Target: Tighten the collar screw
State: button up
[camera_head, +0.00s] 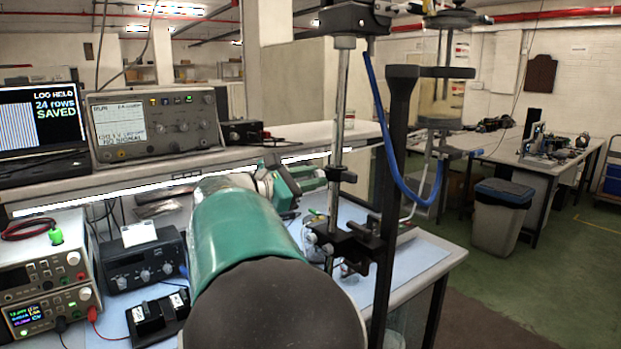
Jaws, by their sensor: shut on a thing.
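A metal rod (342,105) stands upright on the bench with a small dark collar (341,174) partway up. My green arm reaches across the bench, and my gripper (318,173) is at the collar's left side. It is shut on the collar screw, which is small and mostly hidden by the jaws. A clear sealed cylinder (441,98) with dark end plates is held at the upper right. A blue hose (388,130) loops down from the top of the rod and back up below the cylinder.
A black upright (389,200) stands just right of the rod, and a black clamp block (347,243) sits low on the rod. Instruments (155,122) and a screen reading "LOG HELD, 24 rows SAVED" (45,118) stand at left. Open floor and a grey bin (502,215) lie right.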

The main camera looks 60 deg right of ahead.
jog(key=m, duration=0.7)
jog(key=shift+w+a+r+m+y, duration=0.1)
jog(key=shift+w+m+y, duration=0.05)
jog(key=shift+m+y, duration=0.2)
jog(key=m, duration=0.8)
jog(key=shift+y, duration=0.25)
jog(key=m, duration=0.6)
jog(key=shift+r+m+t, duration=0.1)
jog(key=shift+m+t, duration=0.15)
jog(key=shift+t, duration=0.15)
jog(key=m, duration=0.5)
jog(key=shift+m, duration=0.4)
